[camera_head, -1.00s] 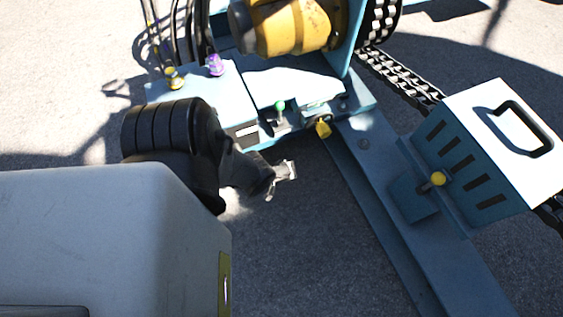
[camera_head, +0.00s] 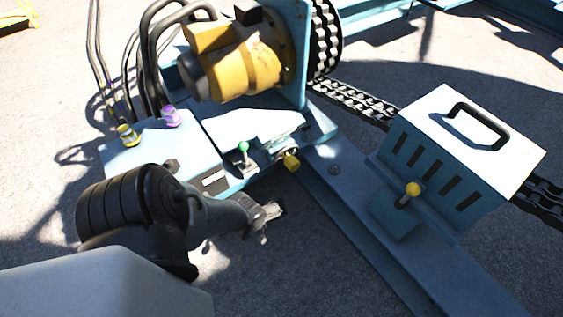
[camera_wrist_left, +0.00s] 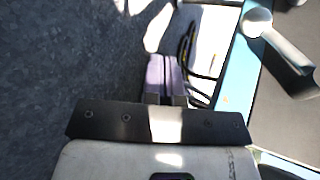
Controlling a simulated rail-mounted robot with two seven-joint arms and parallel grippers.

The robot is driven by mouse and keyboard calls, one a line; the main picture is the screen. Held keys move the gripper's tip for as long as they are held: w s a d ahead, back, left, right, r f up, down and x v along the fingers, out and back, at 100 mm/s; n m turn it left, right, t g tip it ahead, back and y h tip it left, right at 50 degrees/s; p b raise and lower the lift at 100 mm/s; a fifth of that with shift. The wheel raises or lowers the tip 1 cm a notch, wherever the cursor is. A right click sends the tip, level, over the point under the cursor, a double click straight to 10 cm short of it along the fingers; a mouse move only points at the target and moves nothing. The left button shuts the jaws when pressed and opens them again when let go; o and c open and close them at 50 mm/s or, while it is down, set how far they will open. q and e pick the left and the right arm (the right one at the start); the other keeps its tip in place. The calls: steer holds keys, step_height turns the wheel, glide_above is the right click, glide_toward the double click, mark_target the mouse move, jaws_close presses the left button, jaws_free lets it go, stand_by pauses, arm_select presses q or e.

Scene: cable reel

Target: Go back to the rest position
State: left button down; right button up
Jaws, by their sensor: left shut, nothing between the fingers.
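My left gripper (camera_head: 270,212) comes in from the lower left in the head view, low in front of the blue control box (camera_head: 160,150) and apart from it. It is shut and empty. In the left wrist view its closed fingers (camera_wrist_left: 165,80) stand together over dark ground, beside a pale blue edge. The control box carries a green-tipped lever (camera_head: 244,148) and a yellow knob (camera_head: 291,161) on its near side. My right gripper is not in view.
A yellow motor (camera_head: 240,65) and black hoses (camera_head: 150,50) stand behind the control box. A vented box (camera_head: 455,150) with a black handle and yellow-knobbed lever (camera_head: 412,190) sits on the blue beam (camera_head: 350,200) at right. A chain (camera_head: 350,98) runs behind. Open ground lies below the gripper.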

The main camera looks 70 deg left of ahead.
arm_select(q)
steer(key=w+a+r+m+t+y+p, duration=0.2)
steer(key=w+r+p, duration=0.1)
steer(key=r+p, duration=0.25)
steer(key=w+a+r+m+t+y+p, duration=0.1)
steer(key=w+a+r+t+p, duration=0.1)
steer(key=r+p, duration=0.4)
steer(key=w+d+r+m+t+y+p, duration=0.1)
steer(key=w+d+r+m+t+p, duration=0.15)
steer(key=r, duration=0.35)
steer(key=w+d+r+m+t+p, duration=0.1)
steer(key=w+d+r+p, duration=0.1)
steer(key=r+p, duration=0.3)
steer(key=d+r+m+t+h+p, duration=0.25)
steer(key=d+r+p, duration=0.4)
steer(key=r, duration=0.75)
steer(key=d+r+m+t+h+p, duration=0.1)
steer(key=d+r+m+t+p, duration=0.25)
steer(key=d+r, duration=0.85)
steer(key=d+r+m+t+h+p, duration=0.25)
steer(key=d+r+p, duration=0.4)
steer(key=r, duration=0.85)
step_height(320, 180, up, 37)
steer(key=y+p, duration=0.1)
steer(key=p, duration=3.5)
steer(key=shift+m+p, duration=0.3)
steer(key=shift+p, duration=0.05)
